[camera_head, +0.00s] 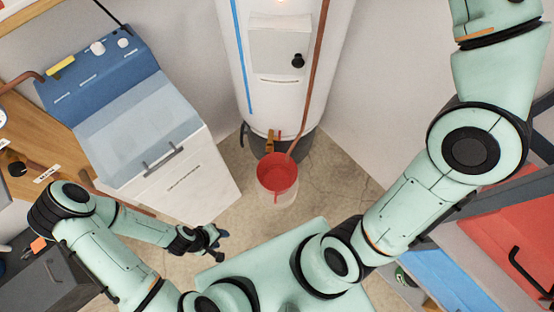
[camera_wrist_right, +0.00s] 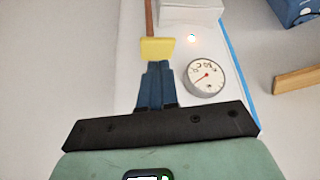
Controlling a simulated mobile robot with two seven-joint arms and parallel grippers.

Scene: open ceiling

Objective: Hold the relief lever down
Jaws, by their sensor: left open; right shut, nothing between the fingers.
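In the right wrist view, a yellow lever (camera_wrist_right: 157,48) stands out from the white tank at the lower end of a copper pipe (camera_wrist_right: 149,18). My right gripper (camera_wrist_right: 157,66) is shut and empty. Its blue fingertips are at the lower edge of the yellow lever; I cannot tell whether they touch it. In the head view the white tank (camera_head: 281,95) stands at the back, and the lever is out of frame. My left gripper (camera_head: 216,238) is low in front, open and empty, well away from the tank.
A round dial gauge (camera_wrist_right: 206,77) sits just right of my right fingers. A red bucket (camera_head: 277,168) stands on the floor below the tank. A blue and white washer (camera_head: 170,170) is at left, and a red cabinet (camera_head: 518,235) at right. Bare floor (camera_head: 325,180) shows beside the bucket.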

